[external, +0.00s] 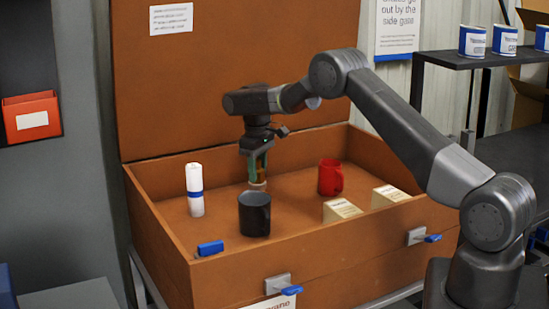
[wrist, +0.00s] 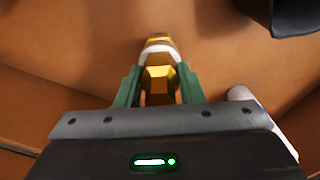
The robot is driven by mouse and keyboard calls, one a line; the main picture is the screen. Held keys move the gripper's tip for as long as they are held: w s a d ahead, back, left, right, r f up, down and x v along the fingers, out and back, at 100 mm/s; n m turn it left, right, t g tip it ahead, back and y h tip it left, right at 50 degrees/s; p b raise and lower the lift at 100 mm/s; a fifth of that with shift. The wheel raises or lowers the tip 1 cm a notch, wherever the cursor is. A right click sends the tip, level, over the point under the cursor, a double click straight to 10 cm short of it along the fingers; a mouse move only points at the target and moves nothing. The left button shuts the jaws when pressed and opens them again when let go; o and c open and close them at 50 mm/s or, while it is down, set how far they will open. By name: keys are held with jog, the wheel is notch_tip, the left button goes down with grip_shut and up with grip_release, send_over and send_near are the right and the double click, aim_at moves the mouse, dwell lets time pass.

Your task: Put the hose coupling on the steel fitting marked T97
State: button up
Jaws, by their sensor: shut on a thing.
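My gripper (external: 257,178) points down inside the open orange-brown chest. In the wrist view, its green fingers (wrist: 159,88) are shut on a brass-coloured faceted piece (wrist: 160,78), which looks like the hose coupling. A pale ring and a brass-coloured end (wrist: 157,40) show just beyond the fingertips. I cannot tell whether they belong to the held piece, or whether it touches the chest floor. In the external view, a small pale end (external: 257,185) shows below the fingers. I can make out no steel fitting and no T97 mark.
A dark mug (external: 254,214) stands close in front of my gripper. Two cream boxes (external: 341,209) sit by the chest's front wall (external: 330,250). The raised lid (external: 230,75) is behind.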

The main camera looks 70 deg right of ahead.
aim_at(258, 160)
jog(key=o, duration=1)
jog(key=shift+f, duration=0.1)
notch_tip(258, 160, up, 12)
jog(key=shift+r+b, duration=0.2)
jog(key=shift+b, duration=0.7)
